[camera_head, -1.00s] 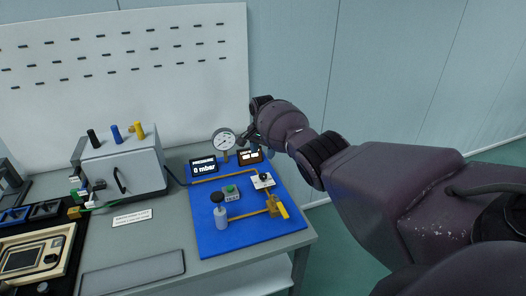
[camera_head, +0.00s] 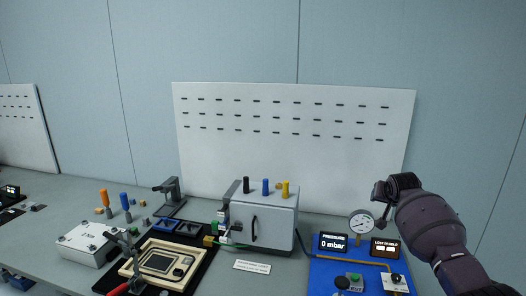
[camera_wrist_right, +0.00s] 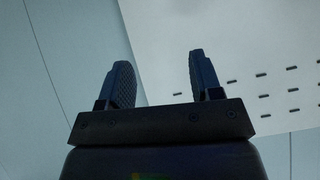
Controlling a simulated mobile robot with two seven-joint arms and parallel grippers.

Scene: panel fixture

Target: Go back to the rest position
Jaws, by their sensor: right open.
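My right arm comes in from the right edge in the head view, and its gripper (camera_head: 383,205) is near the pressure gauge (camera_head: 362,224) at the right end of the bench. In the right wrist view the two fingers of the right gripper (camera_wrist_right: 158,85) stand apart with nothing between them. Behind them are the wall and part of the white slotted board (camera_wrist_right: 250,60). My left gripper is not in view.
The blue panel (camera_head: 318,280) carries the gauge, a display reading 0 mbar (camera_head: 333,242) and a green-button box (camera_head: 354,281). A grey box (camera_head: 262,220) with coloured posts stands left of it. A beige fixture (camera_head: 140,262) and white box (camera_head: 90,243) are further left.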

